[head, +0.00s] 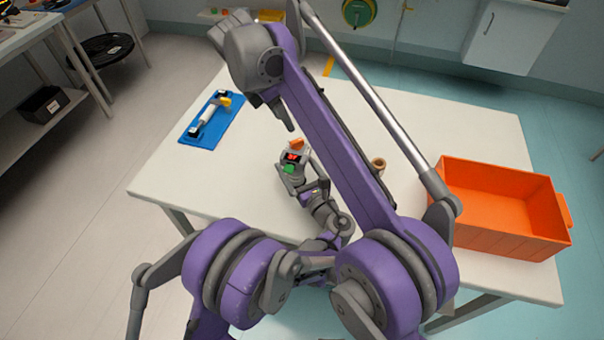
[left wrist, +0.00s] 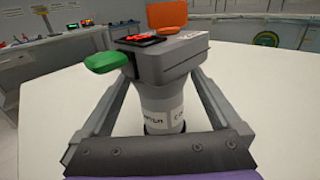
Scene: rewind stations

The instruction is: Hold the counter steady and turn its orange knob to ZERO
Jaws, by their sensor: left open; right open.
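The counter (head: 286,158) is a grey device standing upright on the white table (head: 240,180), with an orange knob (head: 297,145), a red-lit display (head: 292,157) and a green part (head: 289,168). In the left wrist view, the counter (left wrist: 178,62) has a pale labelled neck (left wrist: 165,108), with the orange knob (left wrist: 166,14) on top. The display reading is too small to tell. My left gripper (left wrist: 158,80) is open, with its fingers on either side of the neck. My right gripper (head: 280,114) is open and empty, above the table and just beyond the counter.
A blue mat (head: 226,122) with a white-and-yellow tool (head: 208,112) lies at the table's left. A small brown ring-shaped object (head: 378,163) stands right of my right arm. An orange crate (head: 490,235) sits at the right edge. The table's middle left is clear.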

